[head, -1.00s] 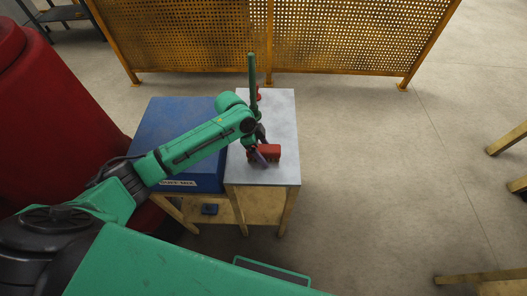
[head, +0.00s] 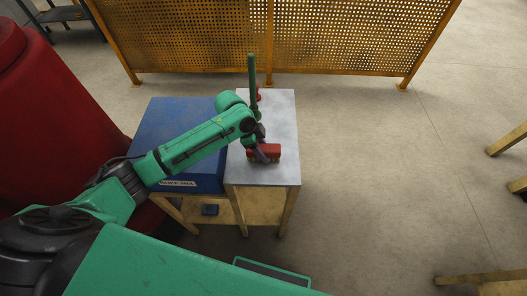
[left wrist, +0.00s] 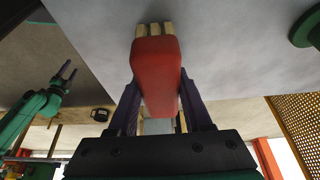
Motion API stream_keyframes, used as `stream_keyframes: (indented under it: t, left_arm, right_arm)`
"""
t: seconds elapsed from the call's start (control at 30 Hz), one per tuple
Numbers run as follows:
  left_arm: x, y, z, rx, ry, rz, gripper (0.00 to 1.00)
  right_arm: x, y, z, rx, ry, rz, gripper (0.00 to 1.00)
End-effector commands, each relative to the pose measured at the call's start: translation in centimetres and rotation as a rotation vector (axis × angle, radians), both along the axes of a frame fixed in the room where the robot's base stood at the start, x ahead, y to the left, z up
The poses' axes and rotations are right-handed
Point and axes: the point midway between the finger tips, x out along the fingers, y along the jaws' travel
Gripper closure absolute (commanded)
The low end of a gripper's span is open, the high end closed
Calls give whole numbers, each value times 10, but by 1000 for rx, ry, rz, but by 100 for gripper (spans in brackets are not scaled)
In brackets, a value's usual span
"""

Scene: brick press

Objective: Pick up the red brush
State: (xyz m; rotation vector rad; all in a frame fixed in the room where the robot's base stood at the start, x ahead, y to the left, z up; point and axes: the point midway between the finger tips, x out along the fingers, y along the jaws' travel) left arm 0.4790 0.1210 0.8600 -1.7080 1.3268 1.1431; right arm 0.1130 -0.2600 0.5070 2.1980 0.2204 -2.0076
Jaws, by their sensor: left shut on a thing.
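The red brush (head: 277,153) is at the front part of the grey tabletop, with its long side across the picture. My left gripper (head: 264,154) is at the brush, its dark purple fingers on either side of it. In the left wrist view the red brush body (left wrist: 156,72) sits between the two fingers of the left gripper (left wrist: 157,112), its pale bristle tufts pointing away. The left gripper is shut on the brush. I cannot tell whether the brush still touches the tabletop. My right gripper (left wrist: 67,72) shows small in the left wrist view, its fingers apart and empty.
The grey-topped table (head: 284,120) stands beside a blue box (head: 170,130). A tall green post (head: 252,70) and a small red part stand at its back. A yellow perforated fence (head: 350,35) is behind. A red rounded object (head: 60,110) is at left.

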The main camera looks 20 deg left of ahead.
Motion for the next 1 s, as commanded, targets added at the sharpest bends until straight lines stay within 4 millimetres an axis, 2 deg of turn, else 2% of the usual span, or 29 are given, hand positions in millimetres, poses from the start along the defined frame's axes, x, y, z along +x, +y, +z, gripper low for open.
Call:
stream_keyframes:
  t: [0.17, 0.27, 0.4, 0.5, 0.6, 0.73, 1.0]
  left_arm:
    - [1, 0, 31, -1, -8, -1, 100]
    - [2, 0, 66, -1, -11, -2, 100]
    - [2, -1, 122, -1, -11, -2, 100]
    - [2, -1, 156, -2, -9, -2, 100]
    - [1, -1, 180, 0, -6, -2, 100]
    - [1, 0, 197, -1, -4, -1, 100]
    - [0, 0, 201, -1, -1, -1, 100]
  right_arm:
    - [0, 0, -4, 0, 0, 0, 38]
    - [0, 0, -9, 0, -1, 0, 38]
    - [0, 0, -16, 0, -1, 0, 38]
    - [0, 1, -18, 1, -1, 0, 38]
    - [1, 1, -19, 1, -1, 0, 38]
    - [1, 1, -20, 1, -1, 0, 38]
    - [1, 1, -20, 1, -1, 0, 38]
